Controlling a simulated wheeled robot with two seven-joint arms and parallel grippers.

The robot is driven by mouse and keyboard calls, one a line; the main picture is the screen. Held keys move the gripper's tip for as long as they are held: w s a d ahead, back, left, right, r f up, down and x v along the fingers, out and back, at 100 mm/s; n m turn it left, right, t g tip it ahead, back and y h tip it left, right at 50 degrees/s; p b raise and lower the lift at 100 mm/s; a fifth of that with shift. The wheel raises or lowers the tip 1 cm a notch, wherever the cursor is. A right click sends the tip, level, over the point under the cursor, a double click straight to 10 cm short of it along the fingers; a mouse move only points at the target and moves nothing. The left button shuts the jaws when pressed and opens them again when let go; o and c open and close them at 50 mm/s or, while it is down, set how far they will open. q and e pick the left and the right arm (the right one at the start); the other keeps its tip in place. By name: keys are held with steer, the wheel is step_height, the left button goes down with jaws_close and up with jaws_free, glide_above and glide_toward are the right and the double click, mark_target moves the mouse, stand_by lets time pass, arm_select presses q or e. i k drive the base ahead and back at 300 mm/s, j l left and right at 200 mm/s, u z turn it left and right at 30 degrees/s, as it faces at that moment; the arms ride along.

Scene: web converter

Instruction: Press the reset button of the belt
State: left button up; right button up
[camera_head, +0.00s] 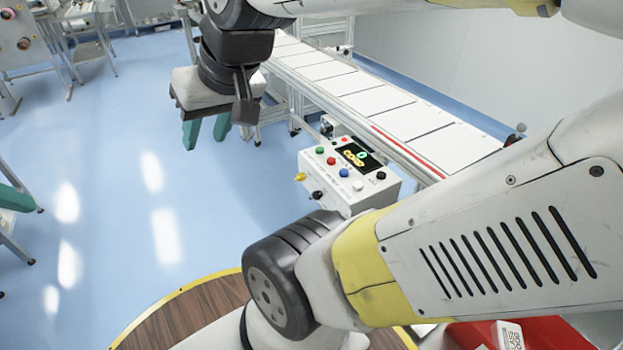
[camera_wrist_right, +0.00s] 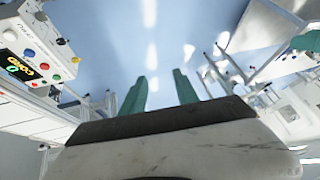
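The belt's white control box (camera_head: 340,198) stands at the near end of the belt (camera_head: 378,104). Its top has a dark display (camera_head: 358,157), a green button (camera_head: 320,150), a red button (camera_head: 331,160), a blue button (camera_head: 344,173) and black knobs; a yellow knob (camera_head: 300,177) is on its front. The labels are too small to tell which button is reset. The box also shows at the left of the right wrist view (camera_wrist_right: 85,20). My right gripper (camera_head: 206,130) is open and empty, its teal fingers left of the box and apart from it.
The belt runs along the white wall behind the box. Open blue floor (camera_head: 110,190) lies to the left. Metal stands (camera_head: 50,45) are at the far left. My own arm link crosses the lower right. A red item (camera_head: 470,335) shows at the bottom right.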

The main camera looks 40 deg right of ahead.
mark_target(344, 173)
steer(key=z, duration=1.9)
